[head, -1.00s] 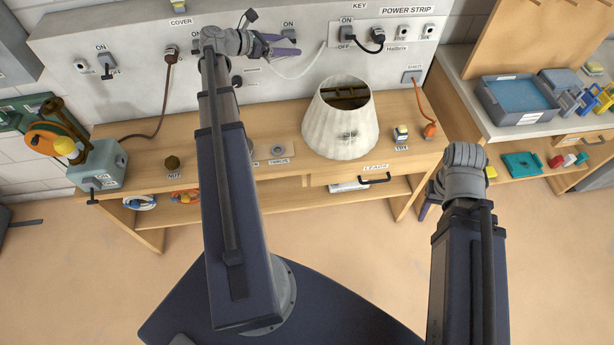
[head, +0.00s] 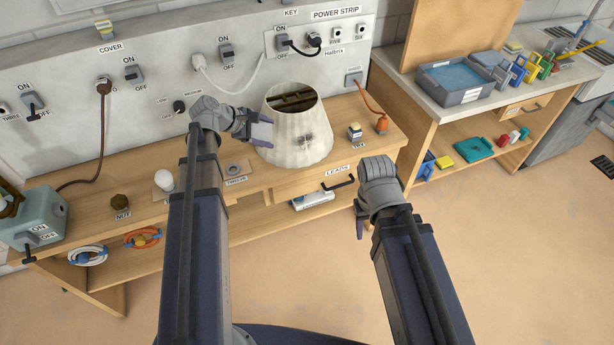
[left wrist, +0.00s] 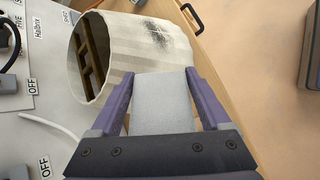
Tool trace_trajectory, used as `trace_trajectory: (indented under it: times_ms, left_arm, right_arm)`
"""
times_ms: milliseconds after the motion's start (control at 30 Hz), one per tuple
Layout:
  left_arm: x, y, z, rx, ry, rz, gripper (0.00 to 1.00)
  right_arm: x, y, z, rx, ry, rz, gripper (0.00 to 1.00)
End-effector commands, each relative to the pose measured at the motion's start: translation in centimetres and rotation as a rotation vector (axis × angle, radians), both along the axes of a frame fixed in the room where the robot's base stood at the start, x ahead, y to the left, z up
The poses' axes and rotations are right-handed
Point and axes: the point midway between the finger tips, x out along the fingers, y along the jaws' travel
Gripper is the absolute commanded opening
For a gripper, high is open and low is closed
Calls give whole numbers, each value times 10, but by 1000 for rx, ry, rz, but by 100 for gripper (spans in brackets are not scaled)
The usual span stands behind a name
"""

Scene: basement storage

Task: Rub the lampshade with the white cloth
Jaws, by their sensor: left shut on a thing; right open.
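The lampshade (head: 296,128) is cream and ribbed and stands on the wooden bench, its open top showing a brown frame inside. A dark smudge marks its front; the smudge also shows on the lampshade in the left wrist view (left wrist: 128,50). My left gripper (head: 262,130) is beside the lampshade's left side. In the left wrist view it is shut on the white cloth (left wrist: 160,103), whose far end is close to the shade's wall; I cannot tell whether they touch. My right gripper (head: 359,220) is low in front of the bench, apart from the lampshade, its fingers partly hidden.
A white bulb (head: 164,180) and a brown nut (head: 120,201) lie on the bench left of my left arm. A side counter holds a blue tray (head: 458,80).

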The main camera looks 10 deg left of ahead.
Motion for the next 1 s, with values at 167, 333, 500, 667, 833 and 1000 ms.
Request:
trace_trajectory:
  times_ms: [167,333,500,667,833,1000]
  left_arm:
    - [-15,-75,-57,242,-141,-282,27]
    - [-24,-114,-76,359,-249,-459,27]
    - [-28,-130,-81,398,-298,-535,27]
    - [-27,-132,-80,402,-304,-543,27]
    - [-24,-129,-81,401,-303,-541,27]
    - [-16,-124,-85,401,-301,-540,27]
  right_arm:
    - [0,0,-49,0,0,0,50]
    - [0,0,-69,0,0,0,50]
    - [0,0,-75,0,0,0,50]
    - [0,0,-74,0,0,0,50]
    - [0,0,-75,0,0,0,50]
    - [0,0,-79,0,0,0,50]
